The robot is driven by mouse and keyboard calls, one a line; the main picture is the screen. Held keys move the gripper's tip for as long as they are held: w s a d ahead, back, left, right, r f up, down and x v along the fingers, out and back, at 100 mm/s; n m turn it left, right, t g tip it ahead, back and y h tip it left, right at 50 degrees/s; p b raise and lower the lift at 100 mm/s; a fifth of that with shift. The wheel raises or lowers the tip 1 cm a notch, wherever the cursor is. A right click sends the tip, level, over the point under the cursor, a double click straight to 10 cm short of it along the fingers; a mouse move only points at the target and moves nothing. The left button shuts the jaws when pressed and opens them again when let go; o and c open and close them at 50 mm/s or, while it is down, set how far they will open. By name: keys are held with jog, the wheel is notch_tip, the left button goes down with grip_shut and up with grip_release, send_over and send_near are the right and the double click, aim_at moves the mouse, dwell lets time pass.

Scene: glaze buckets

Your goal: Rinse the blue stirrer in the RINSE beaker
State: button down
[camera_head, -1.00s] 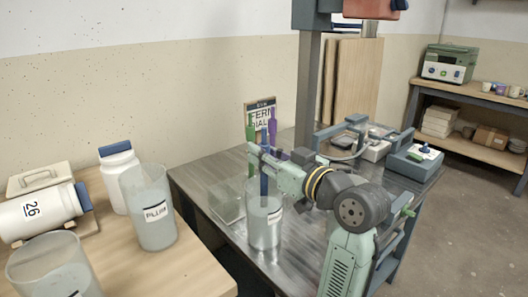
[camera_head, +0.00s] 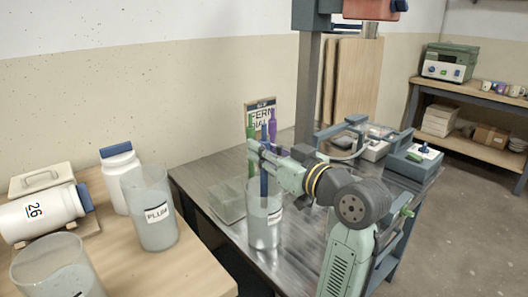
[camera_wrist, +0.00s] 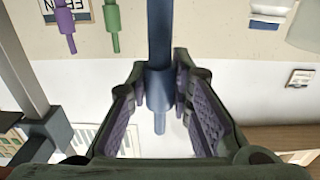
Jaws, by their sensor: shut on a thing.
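The blue stirrer (camera_head: 264,187) is upright in my gripper (camera_head: 262,157), which is shut on its shaft. It also fills the top middle of the wrist view (camera_wrist: 159,45), between the finger pads of my gripper (camera_wrist: 165,95). A translucent beaker (camera_head: 264,232) with a white label stands on the metal table, directly below my gripper in the head view. The label is too small to read surely. The stirrer's lower part overlaps the beaker's mouth and appears to be inside it; its depth is unclear.
Green (camera_head: 251,150) and purple (camera_head: 272,128) stirrers stand behind, before a sign (camera_head: 262,112). A PLUM beaker (camera_head: 152,232), another beaker (camera_head: 50,275) and white jars (camera_head: 119,170) are on the wooden table (camera_head: 190,270) at left. A blue-grey post (camera_head: 308,95) rises behind my arm.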

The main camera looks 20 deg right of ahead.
dwell(0.3)
jog(key=shift+f+b, duration=1.1)
jog(key=shift+f, duration=0.15)
jog(key=shift+r+p, duration=1)
jog(key=shift+r, duration=0.3)
jog(key=shift+f+b, duration=1)
jog(key=shift+f, duration=0.3)
jog(key=shift+r+p, duration=1)
jog(key=shift+r, duration=0.3)
jog(key=shift+f, duration=0.1)
